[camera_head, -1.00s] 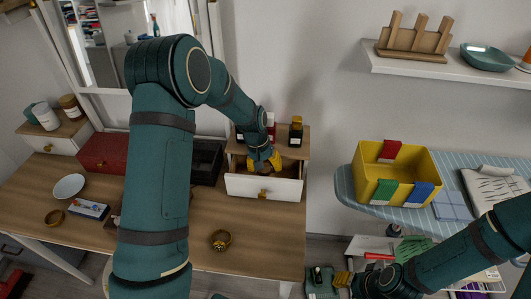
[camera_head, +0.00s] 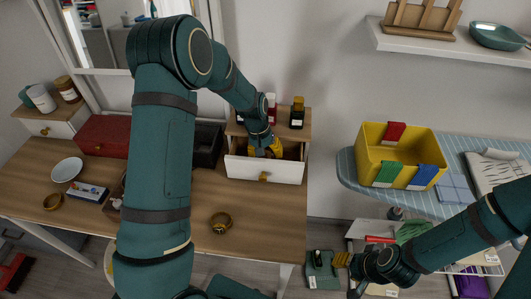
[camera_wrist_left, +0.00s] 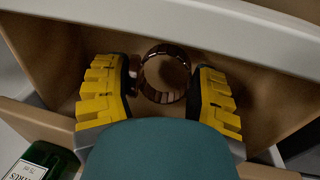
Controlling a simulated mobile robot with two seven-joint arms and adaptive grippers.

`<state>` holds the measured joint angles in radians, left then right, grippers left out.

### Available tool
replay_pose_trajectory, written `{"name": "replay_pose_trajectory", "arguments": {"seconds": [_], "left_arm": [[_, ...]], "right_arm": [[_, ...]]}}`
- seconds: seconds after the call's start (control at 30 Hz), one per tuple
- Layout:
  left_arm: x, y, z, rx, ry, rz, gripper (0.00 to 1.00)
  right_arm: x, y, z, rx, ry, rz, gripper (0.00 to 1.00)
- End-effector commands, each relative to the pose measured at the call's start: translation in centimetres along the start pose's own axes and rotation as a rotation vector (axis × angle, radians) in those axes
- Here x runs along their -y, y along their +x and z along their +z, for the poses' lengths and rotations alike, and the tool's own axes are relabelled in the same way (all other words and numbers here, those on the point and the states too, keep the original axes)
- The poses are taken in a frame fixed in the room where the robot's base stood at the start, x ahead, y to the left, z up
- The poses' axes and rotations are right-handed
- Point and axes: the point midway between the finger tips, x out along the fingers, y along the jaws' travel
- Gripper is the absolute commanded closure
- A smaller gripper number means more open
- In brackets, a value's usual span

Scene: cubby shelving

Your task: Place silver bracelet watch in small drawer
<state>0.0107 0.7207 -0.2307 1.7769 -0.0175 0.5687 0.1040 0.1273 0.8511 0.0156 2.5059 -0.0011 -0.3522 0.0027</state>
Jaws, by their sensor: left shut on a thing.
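The small drawer (camera_head: 282,172), with a white front and wooden inside, stands pulled open at the right end of the desk. My left gripper (camera_head: 264,148) reaches down into it. In the left wrist view, my left gripper (camera_wrist_left: 165,85) has its yellow fingers on either side of a ring-shaped bracelet watch (camera_wrist_left: 178,88), shut on it. The watch looks dark coppery in the shade, and the wooden drawer bottom is behind it. In the head view my gripper mostly hides it. My right gripper (camera_head: 342,260) is low at the right, away from the drawer; its jaw opening is unclear.
Bottles (camera_head: 297,113) stand above the drawer. A gold bracelet-like watch (camera_head: 221,222) lies on the desk (camera_head: 260,215), with another round gold one (camera_head: 53,202) at far left. A black box (camera_head: 208,146) stands left of the drawer. A yellow bin (camera_head: 400,150) sits on an ironing board.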

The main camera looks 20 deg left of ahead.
Motion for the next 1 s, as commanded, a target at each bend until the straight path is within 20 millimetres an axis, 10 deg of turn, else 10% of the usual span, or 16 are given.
{"name": "replay_pose_trajectory", "arguments": {"seconds": [0.07, 0.1, 0.17, 0.57, 1.0], "left_arm": [[0.1, 0.3, 0.1, 0.004, 0.000, -0.001, 0.78], [0.1, 0.3, 0.2, 0.005, -0.001, -0.002, 0.26], [0.1, 0.4, 0.2, 0.006, -0.001, -0.002, 0.09], [0.1, 0.0, 0.3, 0.010, -0.001, -0.003, 0.09], [-0.2, -8.5, 0.0, 0.001, 0.000, -0.001, 0.09]], "right_arm": [[0.0, 0.1, 0.0, -0.001, 0.000, 0.000, 0.59], [0.0, 0.0, 0.0, -0.001, 0.000, 0.000, 0.59], [0.0, 0.0, 0.0, -0.001, 0.000, 0.000, 0.59], [0.1, -0.3, 0.0, 0.001, 0.000, 0.000, 0.59], [0.8, -2.2, 0.2, 0.010, 0.002, 0.000, 0.59]]}}
